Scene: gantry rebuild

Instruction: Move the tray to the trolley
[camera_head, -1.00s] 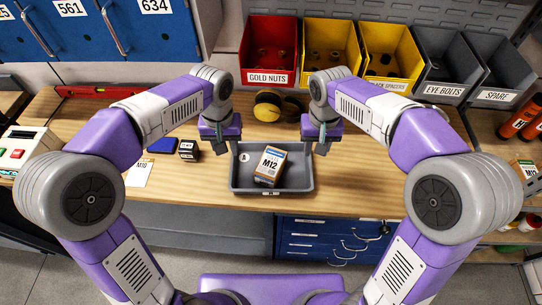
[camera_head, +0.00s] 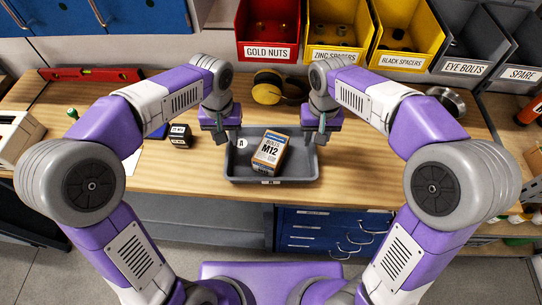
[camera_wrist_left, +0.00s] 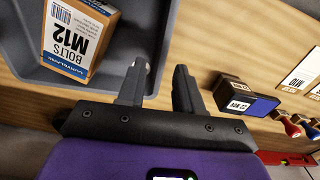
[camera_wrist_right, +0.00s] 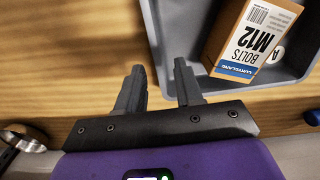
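The grey tray (camera_head: 310,172) lies on the wooden bench in the head view. A tilted M12 bolts box (camera_head: 270,152) and a round white tag marked A (camera_head: 241,143) are in it. My left gripper (camera_head: 226,138) is at the tray's left side, open and empty. In the left wrist view its fingers (camera_wrist_left: 160,88) are apart, one on each side of the tray's wall. My right gripper (camera_head: 321,136) is at the right side, open. In the right wrist view its fingers (camera_wrist_right: 158,85) are apart near the tray's edge; contact cannot be told. No trolley is in view.
A small black box (camera_head: 180,137) stands left of the tray. Yellow ear defenders (camera_head: 268,88) lie behind it. A red level (camera_head: 90,74) lies at the back left. Bins, such as the red one (camera_head: 268,28), line the back. Blue drawers (camera_head: 318,232) sit below the bench.

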